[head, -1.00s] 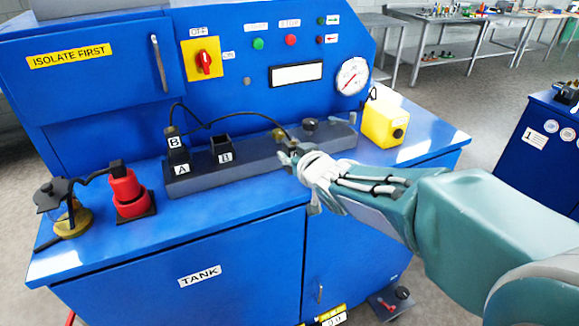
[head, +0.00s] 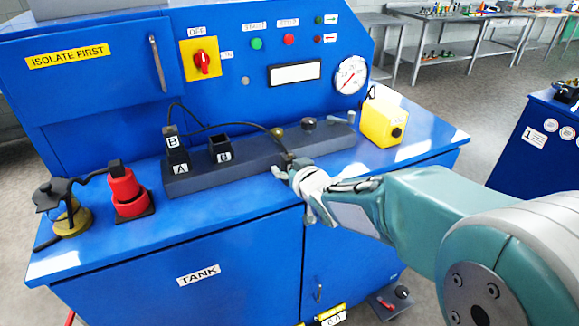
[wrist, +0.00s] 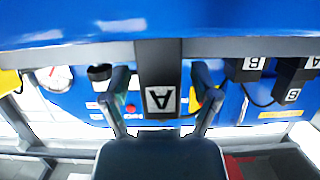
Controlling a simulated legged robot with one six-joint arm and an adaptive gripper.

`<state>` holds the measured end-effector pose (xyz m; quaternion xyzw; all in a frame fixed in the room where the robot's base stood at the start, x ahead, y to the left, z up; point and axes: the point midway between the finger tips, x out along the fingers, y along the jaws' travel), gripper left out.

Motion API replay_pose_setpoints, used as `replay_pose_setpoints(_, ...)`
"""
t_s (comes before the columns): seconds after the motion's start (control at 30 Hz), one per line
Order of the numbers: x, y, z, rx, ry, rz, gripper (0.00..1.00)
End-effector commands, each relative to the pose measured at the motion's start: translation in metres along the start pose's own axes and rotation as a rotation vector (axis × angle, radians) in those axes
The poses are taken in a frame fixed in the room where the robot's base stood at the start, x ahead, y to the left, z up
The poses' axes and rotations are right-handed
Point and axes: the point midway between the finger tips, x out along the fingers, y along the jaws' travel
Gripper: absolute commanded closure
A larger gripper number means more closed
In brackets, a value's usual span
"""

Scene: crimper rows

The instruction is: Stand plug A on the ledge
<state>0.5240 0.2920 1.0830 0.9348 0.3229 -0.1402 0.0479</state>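Plug A is a dark block with a white A label in the wrist view (wrist: 160,75). It sits between the two fingers of my gripper (wrist: 162,82), with narrow gaps showing on both sides, so the gripper looks open around it. In the head view my gripper (head: 288,172) is at the front edge of the long dark grey ledge (head: 250,160), right of its middle. Plug A is mostly hidden there; a black cable runs to it. Whether its base touches the ledge or the deck I cannot tell.
Plug B (head: 173,141) stands in socket A (head: 179,167); socket B (head: 222,156) looks empty. Knobs (head: 309,123) sit at the ledge's right end, near a yellow box (head: 384,123). The front deck is clear.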

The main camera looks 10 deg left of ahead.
Motion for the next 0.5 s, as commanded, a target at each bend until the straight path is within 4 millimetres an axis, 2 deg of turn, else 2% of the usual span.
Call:
replay_pose_setpoints(0.3,-0.002,0.000,-0.003,-0.002,0.001,-0.001,0.21)
replay_pose_setpoints(0.5,-0.029,0.001,-0.003,0.000,0.003,0.000,0.21)
